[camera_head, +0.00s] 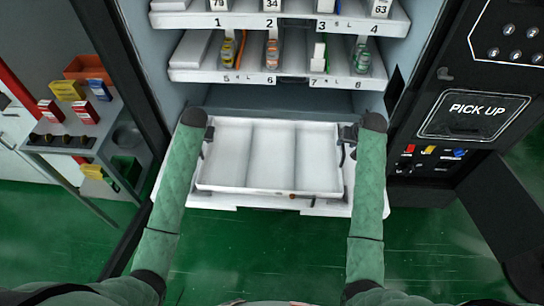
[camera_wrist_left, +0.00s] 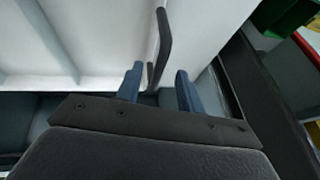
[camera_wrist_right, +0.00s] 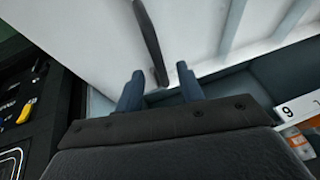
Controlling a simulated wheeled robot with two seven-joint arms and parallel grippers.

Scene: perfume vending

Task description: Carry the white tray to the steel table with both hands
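The white tray (camera_head: 247,186) is empty, with long compartments, and sits level on a white lower shelf (camera_head: 320,208) at the front of the vending machine. My left gripper (camera_head: 209,133) is at the tray's left side. In the left wrist view it is open, its blue fingers either side of a dark handle (camera_wrist_left: 163,38), with gaps. My right gripper (camera_head: 349,134) is at the tray's right side. In the right wrist view it is open, its fingers (camera_wrist_right: 160,86) either side of another dark handle (camera_wrist_right: 149,40). I cannot identify the steel table in these views.
Shelves with several perfume bottles (camera_head: 271,54) are above the tray. A stand (camera_head: 60,140) with small boxes is at the left. A dark panel marked PICK UP (camera_head: 474,115) is at the right. Green floor (camera_head: 270,245) is clear in front.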

